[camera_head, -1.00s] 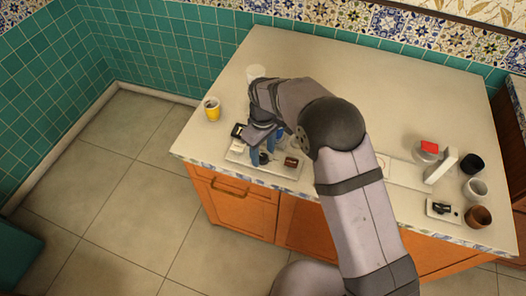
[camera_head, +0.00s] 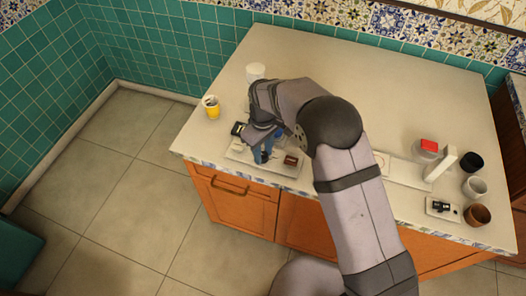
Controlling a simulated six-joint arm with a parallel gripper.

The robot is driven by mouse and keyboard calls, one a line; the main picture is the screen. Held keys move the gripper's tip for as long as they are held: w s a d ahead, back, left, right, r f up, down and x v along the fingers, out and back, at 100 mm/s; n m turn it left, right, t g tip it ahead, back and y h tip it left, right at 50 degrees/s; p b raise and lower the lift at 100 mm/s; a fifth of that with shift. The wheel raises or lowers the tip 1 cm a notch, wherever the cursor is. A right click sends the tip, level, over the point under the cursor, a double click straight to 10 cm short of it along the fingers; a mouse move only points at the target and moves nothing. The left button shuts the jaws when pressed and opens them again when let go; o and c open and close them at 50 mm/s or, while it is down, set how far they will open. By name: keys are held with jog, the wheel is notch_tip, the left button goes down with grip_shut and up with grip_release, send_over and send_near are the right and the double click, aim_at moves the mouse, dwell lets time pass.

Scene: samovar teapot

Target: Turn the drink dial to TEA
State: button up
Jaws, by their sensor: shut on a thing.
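My gripper (camera_head: 263,153) points down over a pale flat panel (camera_head: 280,171) at the front left of the counter. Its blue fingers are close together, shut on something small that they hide. I take this to be the drink dial, but its pointer and any TEA label cannot be made out. A dark brown block (camera_head: 291,160) sits on the same panel, just right of the fingers. A small black device (camera_head: 236,129) stands behind and left of the gripper, partly covered by it.
A yellow cup (camera_head: 211,108) stands at the left edge and a white cup (camera_head: 255,72) behind my arm. At right are a red-topped container (camera_head: 428,146), a white upright piece (camera_head: 441,165), several cups (camera_head: 475,187) and a small plate with a black piece (camera_head: 443,207). The counter's back is clear.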

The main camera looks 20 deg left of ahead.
aim_at(263, 154)
jog(key=m, duration=0.9)
jog(key=shift+w+r+m, duration=0.1)
jog(key=shift+m, duration=0.2)
dwell(0.3)
jog(key=o, duration=1)
jog(key=shift+o, duration=0.2)
jog(key=shift+b, duration=0.3)
jog(key=shift+r+b, duration=0.85)
jog(key=shift+r, duration=2.8)
